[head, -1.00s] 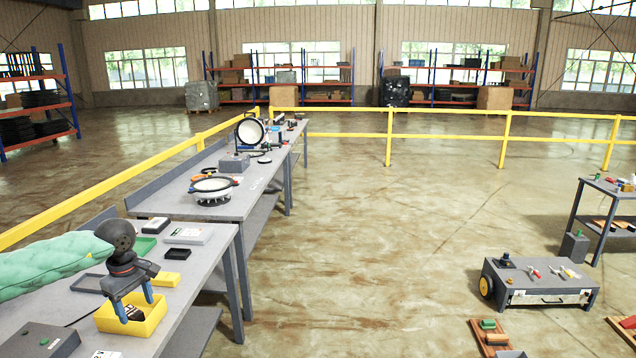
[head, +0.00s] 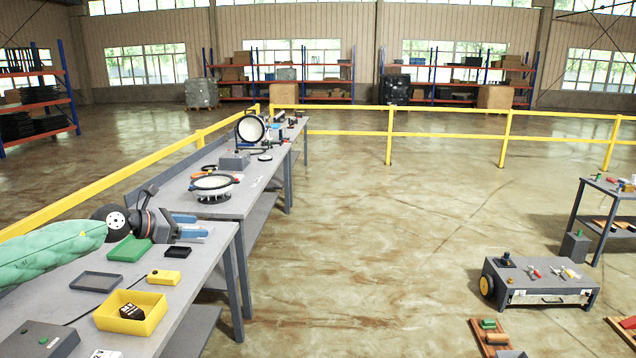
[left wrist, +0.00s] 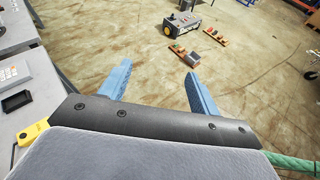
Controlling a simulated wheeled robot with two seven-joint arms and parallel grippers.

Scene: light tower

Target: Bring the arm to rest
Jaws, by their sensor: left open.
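My left arm, in a green padded sleeve, comes in from the left in the head view. Its gripper (head: 190,226) points to the right, level above the near workbench (head: 190,318). Its two blue fingers are spread with nothing between them. In the left wrist view the fingers (left wrist: 153,92) stand wide apart, and the floor shows between them. My right gripper is not in either view.
On the bench are a yellow bin (head: 152,326) holding a dark item, a yellow box (head: 164,277), a green tray (head: 128,249) and a dark tray (head: 96,282). A low wheeled cart (head: 538,284) stands at right. Open floor lies between.

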